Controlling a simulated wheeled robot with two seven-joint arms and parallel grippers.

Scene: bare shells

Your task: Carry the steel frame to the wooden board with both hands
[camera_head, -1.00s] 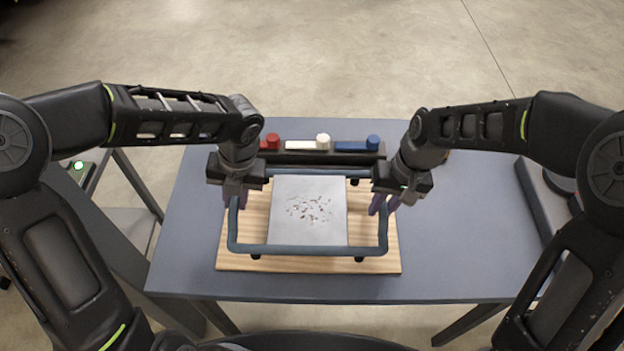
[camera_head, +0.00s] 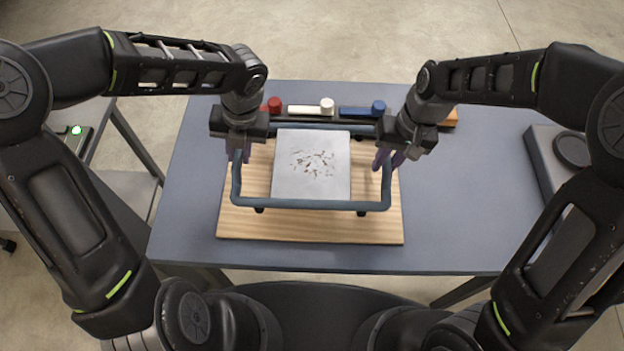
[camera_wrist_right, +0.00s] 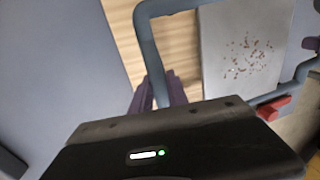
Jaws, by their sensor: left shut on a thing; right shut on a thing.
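The steel frame (camera_head: 310,204) is a blue-grey tube rectangle with short dark feet and a pale speckled plate (camera_head: 312,180) in its middle. It is above the far and middle part of the wooden board (camera_head: 310,228); I cannot tell whether its feet touch. My left gripper (camera_head: 241,158) is shut on the frame's left side bar. My right gripper (camera_head: 387,160) is shut on its right side bar. In the right wrist view, the purple fingers of the right gripper (camera_wrist_right: 160,92) close around the tube (camera_wrist_right: 148,45), with the board (camera_wrist_right: 122,20) below.
A rack with a red block (camera_head: 274,105), a white block (camera_head: 326,106) and a blue block (camera_head: 377,107) stands behind the frame. A dark grey device (camera_head: 560,155) is at the table's right.

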